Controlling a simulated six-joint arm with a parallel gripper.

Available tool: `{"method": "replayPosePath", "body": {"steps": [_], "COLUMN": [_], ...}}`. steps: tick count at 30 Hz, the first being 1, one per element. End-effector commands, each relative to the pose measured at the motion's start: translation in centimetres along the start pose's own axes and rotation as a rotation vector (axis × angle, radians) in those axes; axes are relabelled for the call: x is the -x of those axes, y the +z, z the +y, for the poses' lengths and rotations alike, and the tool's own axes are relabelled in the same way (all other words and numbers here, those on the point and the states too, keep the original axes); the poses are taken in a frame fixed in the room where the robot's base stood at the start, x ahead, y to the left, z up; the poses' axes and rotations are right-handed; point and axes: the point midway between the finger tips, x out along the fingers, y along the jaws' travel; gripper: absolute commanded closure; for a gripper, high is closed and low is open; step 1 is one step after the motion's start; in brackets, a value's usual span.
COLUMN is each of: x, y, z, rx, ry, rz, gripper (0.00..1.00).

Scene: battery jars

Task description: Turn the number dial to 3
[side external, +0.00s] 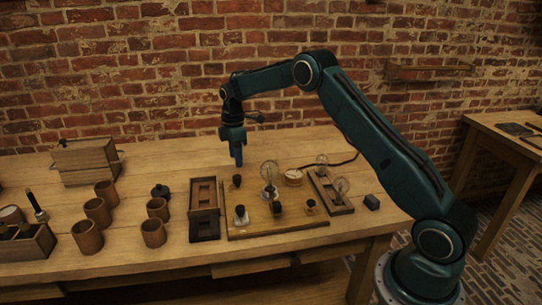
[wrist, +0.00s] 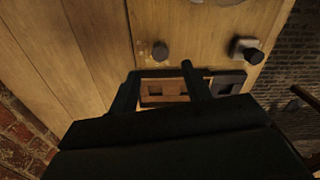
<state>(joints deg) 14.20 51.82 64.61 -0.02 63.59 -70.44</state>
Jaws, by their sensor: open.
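A dark round knob (side external: 237,180), which looks like the number dial, stands at the back left of the wooden board (side external: 290,228). The knob also shows in the wrist view (wrist: 160,50), with faint marks beside it too small to read. My gripper (side external: 238,163) points down just above the knob, apart from it as far as I can see. In the wrist view my gripper (wrist: 160,69) is open, its two fingers spread and nothing between them. The dial's present number cannot be read.
A glass bulb (side external: 269,172) and a round pale gauge (side external: 293,177) stand right of the knob. A slotted wooden box (side external: 204,197) is close on the left. Several wooden cups (side external: 97,211) stand further left. A rack with bulbs (side external: 331,194) is on the right.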

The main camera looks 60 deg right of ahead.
Motion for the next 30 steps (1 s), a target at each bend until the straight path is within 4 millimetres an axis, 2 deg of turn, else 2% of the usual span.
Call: {"method": "replayPosePath", "body": {"steps": [6,15,28,29,30], "x": [-3.6,-6.8,-7.6,-7.5,-7.5], "y": [0.0,0.0,0.0,0.0,0.0], "z": [-0.1,0.0,0.0,0.0,0.0], "rx": [0.000,0.000,0.000,0.000,0.000], "ry": [-0.004,-0.001,0.000,0.000,0.000], "rz": [-0.001,0.000,0.000,0.000,0.000], "gripper": [0.51,0.51,0.51,0.53,0.61]}}
